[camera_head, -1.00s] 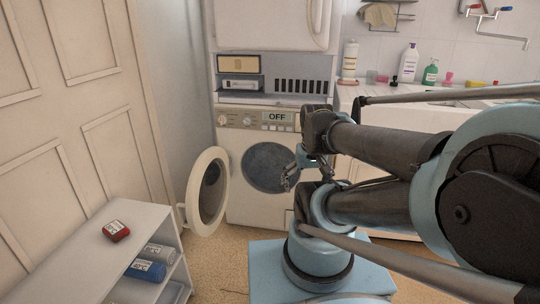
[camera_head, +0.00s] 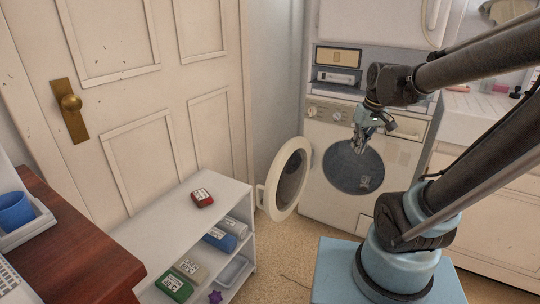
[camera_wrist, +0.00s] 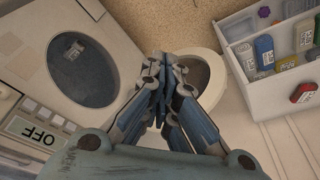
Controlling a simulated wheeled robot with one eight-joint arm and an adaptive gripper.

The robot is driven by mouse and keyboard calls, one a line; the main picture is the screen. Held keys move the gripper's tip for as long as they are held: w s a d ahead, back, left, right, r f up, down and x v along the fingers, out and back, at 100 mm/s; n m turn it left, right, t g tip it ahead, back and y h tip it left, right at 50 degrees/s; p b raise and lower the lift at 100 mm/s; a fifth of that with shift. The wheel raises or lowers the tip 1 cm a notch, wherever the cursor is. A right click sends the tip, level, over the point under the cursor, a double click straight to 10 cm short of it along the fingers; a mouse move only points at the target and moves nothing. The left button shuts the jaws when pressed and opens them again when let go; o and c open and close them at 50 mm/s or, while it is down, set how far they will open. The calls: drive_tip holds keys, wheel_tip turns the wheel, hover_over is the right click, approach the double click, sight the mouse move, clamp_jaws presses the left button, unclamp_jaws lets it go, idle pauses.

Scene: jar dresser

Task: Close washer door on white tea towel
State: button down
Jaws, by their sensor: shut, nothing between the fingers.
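The washer (camera_head: 400,150) stands at the back right, its round drum opening (camera_head: 352,172) uncovered. Its round door (camera_head: 303,150) is swung open to the left, with a pale rim and dark glass. My gripper (camera_head: 358,147) is shut and empty, in front of the upper part of the opening, right of the door. In the wrist view the closed fingers (camera_wrist: 162,72) cover part of the door (camera_wrist: 214,62), and the drum opening (camera_wrist: 80,68) lies to their left. A small pale patch (camera_head: 364,183) shows in the drum; I cannot tell whether it is the white tea towel.
A low white shelf (camera_head: 160,225) with a red box (camera_head: 202,198) on top and several bottles inside stands left of the door. A panelled door (camera_head: 160,80) with a brass knob is behind it. Tan floor (camera_head: 285,250) is free before the washer door.

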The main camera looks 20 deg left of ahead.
drive_tip(key=w+a+f+n+y, duration=0.1)
drive_tip(key=w+a+n, duration=0.35)
drive_tip(key=a, duration=0.75)
drive_tip(key=w+a+f+n+y, duration=0.1)
drive_tip(key=w+a+n, duration=0.1)
drive_tip(key=w+a, duration=0.8)
drive_tip(key=s+a+f+n+g, duration=0.15)
drive_tip(key=a+f, duration=0.25)
drive_tip(key=a, duration=0.9)
drive_tip(key=x, duration=1.1)
drive_tip(key=shift+s+d+r+n, duration=0.15)
drive_tip(key=shift+s+d, duration=0.05)
drive_tip(key=shift+d, duration=0.4)
drive_tip(key=shift+s+d+r+n, duration=0.1)
drive_tip(key=shift+s+d, duration=0.05)
drive_tip(key=shift+d, duration=0.45)
drive_tip(key=shift+s+d+r+n, duration=0.15)
drive_tip(key=shift+s+d, duration=0.05)
drive_tip(key=shift+d, duration=0.4)
drive_tip(key=shift+s, duration=0.1)
